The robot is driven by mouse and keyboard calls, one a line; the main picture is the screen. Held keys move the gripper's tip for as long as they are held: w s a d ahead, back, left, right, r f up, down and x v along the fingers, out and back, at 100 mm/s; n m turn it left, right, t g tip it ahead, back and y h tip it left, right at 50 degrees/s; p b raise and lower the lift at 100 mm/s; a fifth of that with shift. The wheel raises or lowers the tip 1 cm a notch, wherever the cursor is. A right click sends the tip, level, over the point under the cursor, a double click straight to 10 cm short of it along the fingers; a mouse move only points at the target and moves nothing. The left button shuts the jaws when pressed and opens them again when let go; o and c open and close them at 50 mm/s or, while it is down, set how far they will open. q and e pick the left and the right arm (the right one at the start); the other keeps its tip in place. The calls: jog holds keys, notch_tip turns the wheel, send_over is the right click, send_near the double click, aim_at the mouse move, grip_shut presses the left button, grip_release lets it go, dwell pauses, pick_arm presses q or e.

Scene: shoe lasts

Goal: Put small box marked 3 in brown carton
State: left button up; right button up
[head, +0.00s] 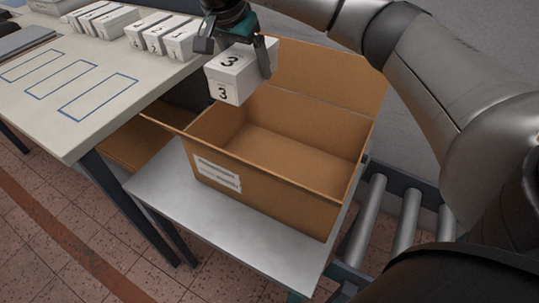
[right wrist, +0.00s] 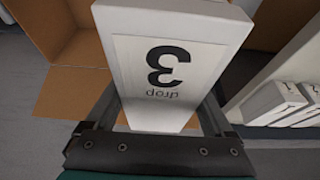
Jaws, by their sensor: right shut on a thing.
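The small white box marked 3 (head: 229,82) is held in my right gripper (head: 236,60), up above the back left part of the brown carton (head: 262,205). The box also fills the middle of the right wrist view (right wrist: 168,62), with the 3 upside down between the two fingers. The right gripper is shut on it. The brown carton stands open with its flaps out, and the visible part of its inside is empty. It also shows in the right wrist view (right wrist: 60,100). My left gripper is not in view.
A table (head: 75,120) with blue outlined rectangles is at the left. Several white boxes (head: 155,34) stand in rows along its far side. The carton sits on a grey stand (head: 245,238). Metal rollers (head: 405,222) lie to its right, beneath my right arm.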

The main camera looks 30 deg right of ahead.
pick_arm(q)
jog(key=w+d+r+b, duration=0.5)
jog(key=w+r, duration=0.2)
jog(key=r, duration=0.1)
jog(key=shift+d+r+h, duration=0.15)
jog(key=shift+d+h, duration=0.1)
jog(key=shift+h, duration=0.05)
pick_arm(e)
notch_tip(320, 180, down, 19)
jog(key=shift+f, duration=0.1)
